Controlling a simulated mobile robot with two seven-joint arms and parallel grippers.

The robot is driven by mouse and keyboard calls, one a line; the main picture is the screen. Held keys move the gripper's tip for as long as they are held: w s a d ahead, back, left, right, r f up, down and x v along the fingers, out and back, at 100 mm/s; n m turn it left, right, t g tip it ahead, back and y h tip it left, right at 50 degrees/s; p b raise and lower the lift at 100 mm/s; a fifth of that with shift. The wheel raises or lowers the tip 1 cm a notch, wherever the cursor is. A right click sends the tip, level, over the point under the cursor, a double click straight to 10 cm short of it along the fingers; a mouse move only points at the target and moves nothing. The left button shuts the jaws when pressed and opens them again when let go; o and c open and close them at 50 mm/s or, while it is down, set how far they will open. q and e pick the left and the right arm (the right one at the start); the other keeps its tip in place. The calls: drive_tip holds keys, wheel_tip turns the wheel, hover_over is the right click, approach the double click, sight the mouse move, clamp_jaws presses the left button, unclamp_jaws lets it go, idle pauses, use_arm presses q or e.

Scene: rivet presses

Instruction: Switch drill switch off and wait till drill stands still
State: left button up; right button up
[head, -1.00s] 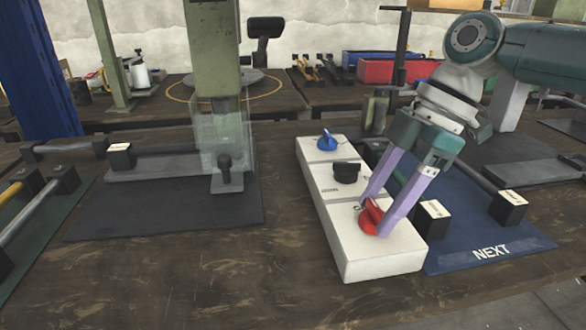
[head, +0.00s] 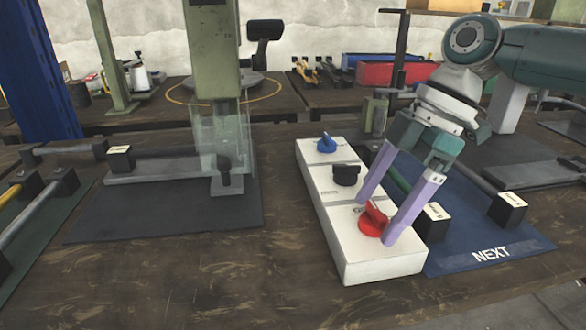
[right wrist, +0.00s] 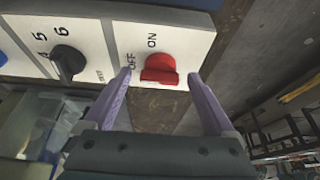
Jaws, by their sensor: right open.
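The red switch knob (head: 373,219) sits on the near end of the white control box (head: 382,268). In the right wrist view the red knob (right wrist: 160,69) has OFF printed to its left and ON above it. I cannot tell surely which label it points at. My right gripper (head: 379,221) is open, with one lilac finger on each side of the knob and gaps visible in the wrist view (right wrist: 159,76). The drill press (head: 213,45) stands left of the box, with a clear guard around its dark chuck (head: 222,170). Whether it turns cannot be told. My left gripper is not in view.
The box also carries a black dial (head: 346,173) and a blue knob (head: 326,143). A blue NEXT mat (head: 470,245) with black blocks lies right of the box. A dark mat (head: 160,217) lies under the press.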

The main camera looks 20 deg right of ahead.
drive_tip(key=p+v, duration=0.1)
drive_tip(key=v, duration=0.8)
drive_tip(key=shift+d+r, duration=0.15)
drive_tip(key=shift+r, duration=0.25)
